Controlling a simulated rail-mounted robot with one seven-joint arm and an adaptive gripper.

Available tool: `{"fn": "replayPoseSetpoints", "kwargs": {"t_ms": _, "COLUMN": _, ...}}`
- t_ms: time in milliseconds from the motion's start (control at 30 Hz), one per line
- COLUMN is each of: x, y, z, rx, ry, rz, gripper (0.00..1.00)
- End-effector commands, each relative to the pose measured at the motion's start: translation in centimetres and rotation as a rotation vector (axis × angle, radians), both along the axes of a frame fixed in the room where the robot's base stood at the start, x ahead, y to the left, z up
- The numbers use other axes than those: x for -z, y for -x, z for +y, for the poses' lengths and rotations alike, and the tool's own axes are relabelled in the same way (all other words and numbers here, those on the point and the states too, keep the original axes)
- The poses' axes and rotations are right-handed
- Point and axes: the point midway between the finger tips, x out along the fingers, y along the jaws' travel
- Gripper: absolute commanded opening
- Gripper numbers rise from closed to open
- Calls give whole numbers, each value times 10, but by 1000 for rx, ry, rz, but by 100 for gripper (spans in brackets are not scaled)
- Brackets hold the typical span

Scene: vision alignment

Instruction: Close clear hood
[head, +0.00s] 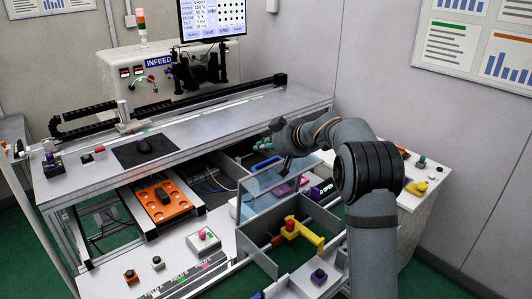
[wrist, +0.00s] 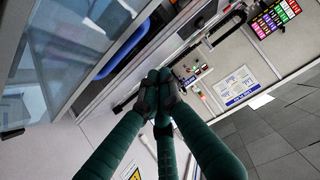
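The clear hood (head: 268,193) is a bluish see-through panel in the head view. It stands raised and tilted over a grey-walled bay at the right of the bench. A large see-through pane, seemingly the hood, fills the left of the wrist view (wrist: 50,55). My gripper (head: 264,144) is beyond the hood's upper edge in the head view, partly hidden by my own wrist. In the wrist view its dark green fingers (wrist: 160,84) meet at the tips, with nothing visible between them. I see no clear contact with the hood.
A purple block marked OPEN (head: 321,190) sits right of the hood. A yellow bracket with a red knob (head: 293,229) stands in front. An orange plate (head: 163,199) lies on the lower shelf at left. The upper bench deck (head: 215,122) is behind.

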Motion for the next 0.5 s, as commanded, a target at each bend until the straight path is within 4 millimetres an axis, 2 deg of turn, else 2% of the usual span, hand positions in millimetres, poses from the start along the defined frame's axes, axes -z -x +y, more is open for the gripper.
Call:
{"fn": "replayPoseSetpoints", "kwargs": {"t_ms": 300, "x": 29, "y": -40, "z": 33, "rx": 3, "ry": 2, "rz": 4, "gripper": 0}}
{"fn": "replayPoseSetpoints", "kwargs": {"t_ms": 500, "x": 41, "y": -25, "z": 18, "rx": 8, "ry": 0, "rz": 2, "gripper": 0}}
